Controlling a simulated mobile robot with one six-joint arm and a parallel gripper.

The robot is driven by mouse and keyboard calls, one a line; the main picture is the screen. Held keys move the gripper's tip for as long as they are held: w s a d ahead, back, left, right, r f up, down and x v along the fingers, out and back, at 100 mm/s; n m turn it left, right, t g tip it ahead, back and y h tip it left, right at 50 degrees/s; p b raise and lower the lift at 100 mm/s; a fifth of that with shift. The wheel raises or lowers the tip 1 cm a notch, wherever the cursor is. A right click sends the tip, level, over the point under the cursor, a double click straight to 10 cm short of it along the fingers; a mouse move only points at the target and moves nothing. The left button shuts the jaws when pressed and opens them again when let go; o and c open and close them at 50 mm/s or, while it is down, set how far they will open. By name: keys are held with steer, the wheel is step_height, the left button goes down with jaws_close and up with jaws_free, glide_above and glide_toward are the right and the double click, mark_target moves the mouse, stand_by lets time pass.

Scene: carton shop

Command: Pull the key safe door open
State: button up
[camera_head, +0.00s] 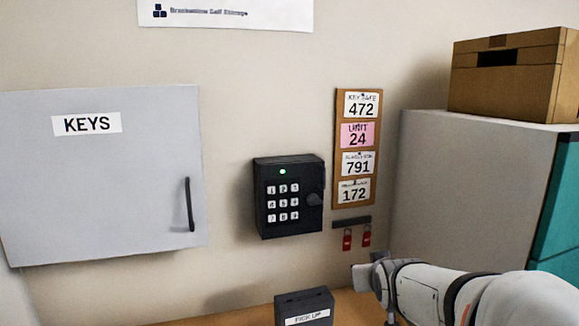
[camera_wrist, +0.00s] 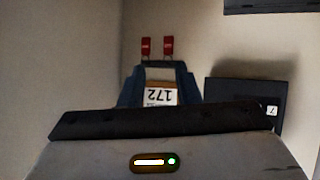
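The key safe looks to be the black keypad box (camera_head: 290,197) on the wall, with a lit green light and a round knob (camera_head: 314,199) on its right side. Its front is shut. Part of the box (camera_wrist: 243,98) also shows at the right of the wrist view. A grey cabinet marked KEYS (camera_head: 110,180) hangs at left, shut, with a dark vertical handle (camera_head: 189,205). My gripper (camera_head: 366,276) is below and right of the keypad box, apart from it. In the wrist view its fingers (camera_wrist: 160,76) are spread, with only background between them.
A code board (camera_head: 356,150) hangs right of the keypad box. Red tags (camera_head: 347,240) hang below it. A PICK UP box (camera_head: 304,308) stands below. A grey cabinet (camera_head: 470,190) bearing a carton (camera_head: 510,75) bounds the right. Wall before the keypad box is clear.

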steer(key=w+a+r+n+t+y+p, duration=0.25)
steer(key=w+r+y, duration=0.2)
steer(key=r, duration=0.35)
steer(key=w+a+r+n+t+y+p, duration=0.25)
steer(key=w+r+y+p, duration=0.2)
steer(key=r, duration=0.25)
steer(key=p+x, duration=0.1)
steer(key=x, duration=0.5)
steer(key=shift+w, duration=0.35)
steer(key=shift+c, duration=0.4)
jaws_close()
